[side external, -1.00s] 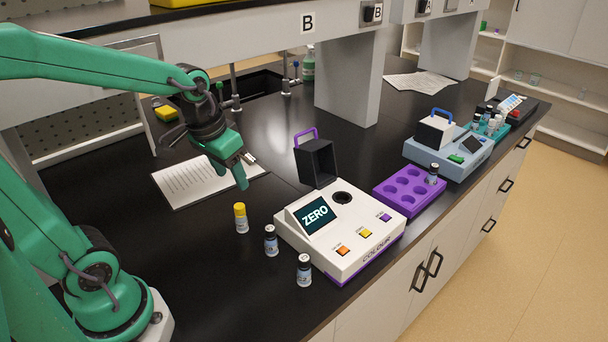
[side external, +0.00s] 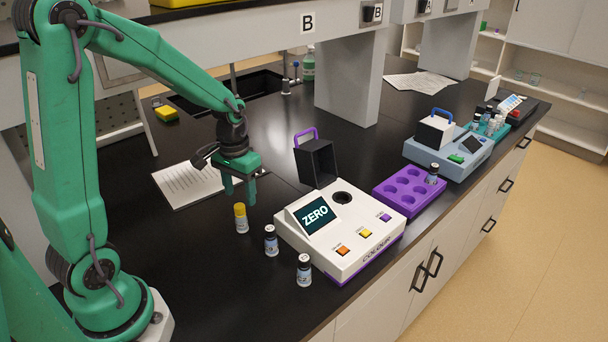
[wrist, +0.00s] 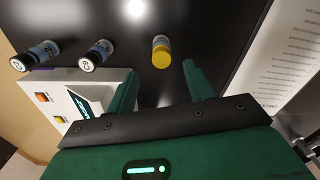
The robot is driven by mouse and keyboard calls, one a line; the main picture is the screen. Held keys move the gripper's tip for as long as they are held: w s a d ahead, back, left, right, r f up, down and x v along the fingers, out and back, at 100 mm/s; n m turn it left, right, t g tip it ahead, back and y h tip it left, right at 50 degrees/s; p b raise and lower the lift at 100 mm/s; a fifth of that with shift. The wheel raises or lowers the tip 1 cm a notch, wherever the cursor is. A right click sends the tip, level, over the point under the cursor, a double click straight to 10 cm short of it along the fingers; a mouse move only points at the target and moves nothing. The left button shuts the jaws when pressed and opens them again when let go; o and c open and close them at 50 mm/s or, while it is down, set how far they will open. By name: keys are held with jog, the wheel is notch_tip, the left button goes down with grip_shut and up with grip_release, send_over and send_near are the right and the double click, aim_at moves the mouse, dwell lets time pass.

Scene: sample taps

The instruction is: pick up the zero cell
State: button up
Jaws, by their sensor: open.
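A small vial with a yellow cap (side external: 241,218) stands upright on the black bench, left of the white colour meter (side external: 340,230), whose screen reads ZERO. Two dark-capped vials, a nearer one (side external: 304,270) and a farther one (side external: 271,241), stand to its right. My gripper (side external: 239,197) is open and empty, pointing down just behind and above the yellow-capped vial. In the wrist view, that vial (wrist: 161,52) lies ahead of the gap between my fingers (wrist: 159,74), apart from them.
A purple rack (side external: 408,192) holding one vial stands right of the meter, with a blue instrument (side external: 447,150) beyond. A black hood with a purple handle (side external: 317,163) stands behind the meter. A paper sheet (side external: 185,187) lies behind my gripper. The bench left of the yellow-capped vial is clear.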

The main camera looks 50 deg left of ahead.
aim_at(239, 206)
jog(key=shift+f, duration=1.3)
jog(key=shift+s+a+f, duration=0.1)
jog(key=shift+s+f, duration=0.05)
jog(key=shift+f, duration=1.15)
jog(key=shift+s+f, duration=0.1)
jog(key=shift+f, duration=1.2)
jog(key=shift+c, duration=0.2)
jog(key=c, duration=0.8)
